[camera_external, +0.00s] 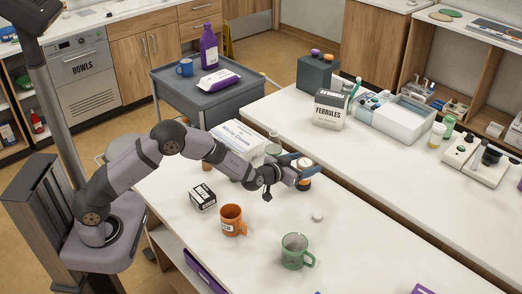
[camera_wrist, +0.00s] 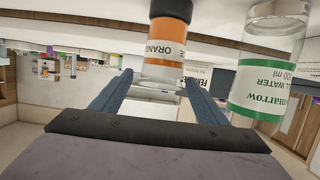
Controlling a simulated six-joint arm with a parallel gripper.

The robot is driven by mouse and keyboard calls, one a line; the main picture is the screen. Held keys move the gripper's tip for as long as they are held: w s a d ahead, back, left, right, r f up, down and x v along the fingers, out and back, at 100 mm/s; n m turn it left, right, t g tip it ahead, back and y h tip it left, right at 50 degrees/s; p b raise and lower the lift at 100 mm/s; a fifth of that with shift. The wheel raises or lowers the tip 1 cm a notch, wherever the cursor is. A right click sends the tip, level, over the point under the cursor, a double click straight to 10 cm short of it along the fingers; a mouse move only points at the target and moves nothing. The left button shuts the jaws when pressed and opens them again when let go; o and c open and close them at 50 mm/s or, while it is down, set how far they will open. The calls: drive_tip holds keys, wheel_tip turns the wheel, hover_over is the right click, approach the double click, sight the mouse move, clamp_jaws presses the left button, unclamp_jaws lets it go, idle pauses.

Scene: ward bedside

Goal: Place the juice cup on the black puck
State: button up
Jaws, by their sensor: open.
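The juice cup (camera_external: 304,165), with an orange band lettered "ORAN…", stands upright at the far side of the white table. It also shows in the wrist view (camera_wrist: 165,45), which appears upside down. A black round part (camera_wrist: 171,8) adjoins the cup's orange end, and a dark band shows at its foot in the external view. It looks like the black puck under the cup, but I cannot tell for sure. My gripper (camera_wrist: 155,90) is open, its blue fingers on either side of the cup's pale end, with gaps visible.
A clear bottle with a green label (camera_wrist: 265,85) stands close beside the cup. An orange mug (camera_external: 232,220), a green mug (camera_external: 296,252), a small black-and-white box (camera_external: 203,197) and a small white disc (camera_external: 318,216) are on the table.

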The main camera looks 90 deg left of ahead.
drive_tip(key=b+v, duration=0.1)
drive_tip(key=v, duration=0.6)
drive_tip(key=shift+s+r, duration=0.15)
drive_tip(key=shift+s, duration=0.1)
drive_tip(key=shift+d, duration=0.15)
drive_tip(key=s+d+m+g+h+p, duration=0.1)
drive_tip(key=s+d+m+h, duration=0.2)
drive_tip(key=d, duration=0.8)
drive_tip(key=s+d+m+g+h, duration=0.1)
drive_tip(key=s+d+m+h, duration=0.1)
drive_tip(key=d+h, duration=0.65)
drive_tip(key=s+d+f+m+g+p, duration=0.1)
drive_tip(key=s+d+g, duration=0.3)
drive_tip(key=s, duration=1)
drive_tip(key=s+d+f+m+g+y+p, duration=0.1)
drive_tip(key=s+d+m+g+p, duration=0.2)
drive_tip(key=s, duration=1.1)
drive_tip(key=d+g, duration=0.1)
drive_tip(key=d, duration=0.2)
drive_tip(key=shift+d, duration=0.2)
